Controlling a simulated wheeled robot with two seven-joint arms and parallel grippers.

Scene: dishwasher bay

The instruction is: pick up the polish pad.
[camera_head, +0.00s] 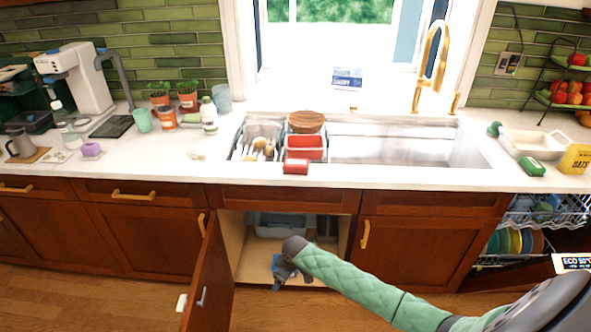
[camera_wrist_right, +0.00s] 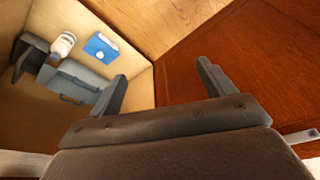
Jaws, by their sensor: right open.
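I cannot tell for sure which thing is the polish pad. A flat blue item (camera_wrist_right: 101,47) with a pale mark lies inside the open under-sink cabinet in the right wrist view; a bit of blue (camera_head: 283,266) also shows beside my gripper in the head view. My right gripper (camera_head: 285,278) is at the cabinet opening, low over its floor. In the right wrist view its fingers (camera_wrist_right: 162,80) are spread with nothing between them. The blue item is beyond the left finger, apart from it. My left gripper is out of view.
The cabinet holds a grey-blue bin (camera_wrist_right: 80,88), a white bottle (camera_wrist_right: 62,45) and a dark object (camera_wrist_right: 30,55). The open door (camera_head: 210,275) stands left of my right gripper. A red block (camera_head: 295,167) sits on the counter's front edge. An open dishwasher rack (camera_head: 545,212) is at right.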

